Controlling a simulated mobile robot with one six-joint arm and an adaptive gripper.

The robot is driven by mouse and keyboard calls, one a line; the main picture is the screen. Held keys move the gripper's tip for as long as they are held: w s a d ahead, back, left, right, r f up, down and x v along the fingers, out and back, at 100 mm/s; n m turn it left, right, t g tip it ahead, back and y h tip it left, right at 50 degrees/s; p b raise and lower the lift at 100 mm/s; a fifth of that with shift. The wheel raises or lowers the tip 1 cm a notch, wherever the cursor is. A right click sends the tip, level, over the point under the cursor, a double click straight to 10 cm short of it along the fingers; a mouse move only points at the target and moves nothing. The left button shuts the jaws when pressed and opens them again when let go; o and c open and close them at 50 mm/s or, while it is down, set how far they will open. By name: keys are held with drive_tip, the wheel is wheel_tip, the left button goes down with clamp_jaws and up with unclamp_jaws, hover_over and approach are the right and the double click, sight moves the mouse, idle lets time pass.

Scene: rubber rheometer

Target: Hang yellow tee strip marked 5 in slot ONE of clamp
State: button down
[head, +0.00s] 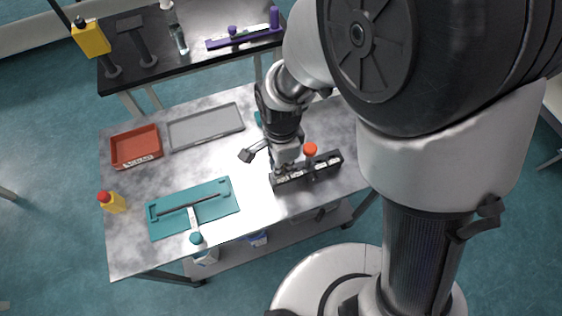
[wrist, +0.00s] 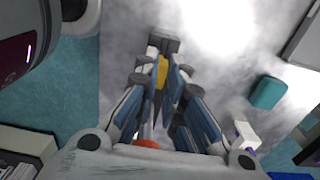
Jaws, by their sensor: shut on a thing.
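My gripper (head: 280,168) is at the left end of the dark clamp (head: 331,161) in the head view. In the wrist view my gripper (wrist: 163,50) is shut on the yellow tee strip (wrist: 162,72), of which a small yellow part shows between the fingers. The number on the strip is hidden. The clamp is a long dark bar with pale labels along its front and an orange-red knob (head: 310,149) on top. Whether the strip touches the clamp or sits in a slot, I cannot tell; the fingers cover that spot.
On the grey table, a teal tray with a dark bar (head: 220,211), an orange-red bin (head: 115,152) and a grey tray (head: 175,143) lie left. A black bench (head: 190,62) stands behind. Bare tabletop shows left of the clamp.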

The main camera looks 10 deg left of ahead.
drive_tip(key=shift+f+b, duration=0.8)
drive_tip(key=shift+f, duration=0.4)
drive_tip(key=c, duration=1.6)
unclamp_jaws()
wheel_tip(320, 180, up, 6)
drive_tip(key=p, duration=0.5)
drive_tip(key=shift+r, duration=0.1)
